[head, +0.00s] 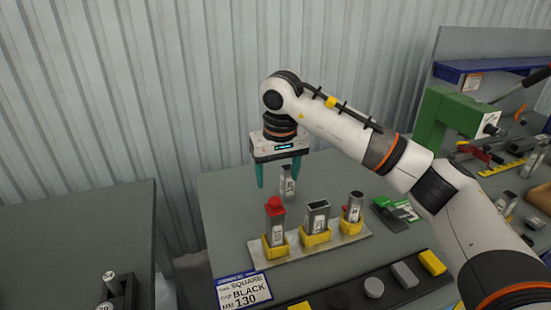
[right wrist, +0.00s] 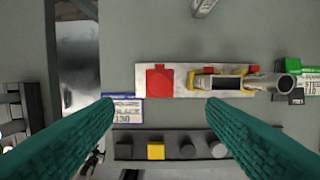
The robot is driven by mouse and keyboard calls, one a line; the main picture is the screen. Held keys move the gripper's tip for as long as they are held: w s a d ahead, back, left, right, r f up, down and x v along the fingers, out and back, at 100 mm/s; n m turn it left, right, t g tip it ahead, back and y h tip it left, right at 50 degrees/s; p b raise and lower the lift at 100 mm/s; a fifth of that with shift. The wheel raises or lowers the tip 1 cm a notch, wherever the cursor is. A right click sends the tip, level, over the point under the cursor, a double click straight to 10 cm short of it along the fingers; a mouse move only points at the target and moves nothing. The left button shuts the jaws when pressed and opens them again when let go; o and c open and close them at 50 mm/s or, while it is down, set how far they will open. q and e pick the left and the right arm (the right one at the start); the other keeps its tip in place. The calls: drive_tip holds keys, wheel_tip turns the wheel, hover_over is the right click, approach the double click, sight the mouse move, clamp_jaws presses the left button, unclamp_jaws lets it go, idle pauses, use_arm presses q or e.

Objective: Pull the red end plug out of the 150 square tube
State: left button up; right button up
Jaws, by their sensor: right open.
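The red end plug (head: 275,204) sits in the top of a grey square tube (head: 277,229), which stands upright in the left yellow holder of a pale rack (head: 333,243). The tube's printed number is too small to read surely. From above, the red plug (right wrist: 160,82) shows in the right wrist view, centred left to right between my fingertips and slightly beyond them. My right gripper (head: 278,180) is open and empty, with teal fingers pointing down, above and behind the plug in the head view. My left gripper is not in view.
The rack also holds an open square tube (head: 318,217) and a round tube (head: 353,207). Another tube (head: 287,183) stands behind the rack, close to my right finger. A blue-edged card (head: 243,291) and a dark strip of caps (head: 373,288) lie in front. A green machine (head: 452,115) stands right.

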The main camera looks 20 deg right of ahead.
sight(275, 200)
drive_tip(key=f, duration=0.3)
drive_tip(key=shift+w+f+p, duration=0.4)
drive_tip(key=f, duration=0.3)
drive_tip(key=f+p, duration=0.1)
drive_tip(key=shift+w+f, duration=0.4)
drive_tip(key=shift+f, duration=0.4)
drive_tip(key=shift+w+f, duration=0.1)
drive_tip(key=c, duration=1.2)
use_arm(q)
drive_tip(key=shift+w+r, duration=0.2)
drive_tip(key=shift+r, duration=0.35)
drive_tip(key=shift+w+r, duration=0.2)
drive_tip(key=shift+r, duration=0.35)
use_arm(e)
drive_tip(key=shift+r, duration=0.2)
use_arm(q)
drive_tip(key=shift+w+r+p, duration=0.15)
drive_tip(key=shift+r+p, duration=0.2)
drive_tip(key=shift+p, duration=0.05)
use_arm(e)
drive_tip(key=shift+w+r, duration=0.1)
drive_tip(key=shift+r, duration=0.55)
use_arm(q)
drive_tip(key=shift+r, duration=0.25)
use_arm(e)
drive_tip(key=shift+r, duration=0.6)
